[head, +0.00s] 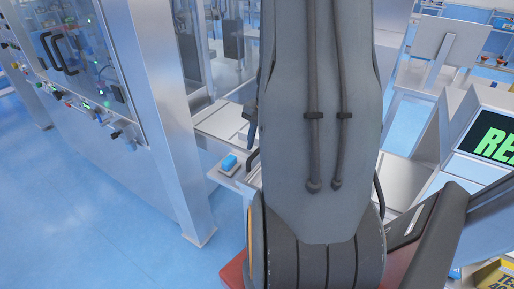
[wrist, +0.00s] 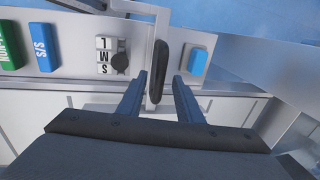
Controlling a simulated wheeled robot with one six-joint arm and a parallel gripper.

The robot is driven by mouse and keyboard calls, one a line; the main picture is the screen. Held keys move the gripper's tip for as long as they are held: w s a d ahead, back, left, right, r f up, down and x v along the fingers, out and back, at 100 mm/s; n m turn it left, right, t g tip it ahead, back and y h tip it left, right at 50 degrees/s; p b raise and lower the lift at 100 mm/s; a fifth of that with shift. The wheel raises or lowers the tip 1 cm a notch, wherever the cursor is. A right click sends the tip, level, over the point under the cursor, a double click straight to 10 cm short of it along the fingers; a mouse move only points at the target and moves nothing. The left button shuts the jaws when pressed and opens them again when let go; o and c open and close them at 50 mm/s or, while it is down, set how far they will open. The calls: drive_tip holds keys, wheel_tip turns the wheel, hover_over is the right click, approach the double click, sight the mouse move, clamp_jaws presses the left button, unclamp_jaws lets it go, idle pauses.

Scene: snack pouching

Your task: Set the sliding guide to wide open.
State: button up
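A dark rounded handle (wrist: 159,72), which looks like that of the sliding guide, stands in front of a pale metal panel in the wrist view. A thin light metal piece runs up beside it. My gripper (wrist: 161,78) is open, with one finger on each side of the handle and a visible gap on both sides. I cannot tell how deep the fingertips reach. In the head view my arm covers most of the guide, and only part of a dark curved piece (head: 252,158) shows at its left edge.
A blue block (wrist: 198,62) sits right of the handle; it also shows in the head view (head: 228,162). A metal post (head: 165,110) stands left.

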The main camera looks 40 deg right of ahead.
wheel_tip(320, 180, up, 7)
drive_tip(key=s, duration=0.1)
drive_tip(key=shift+s+b, duration=0.2)
drive_tip(key=shift+b, duration=0.15)
drive_tip(key=shift+d, duration=0.1)
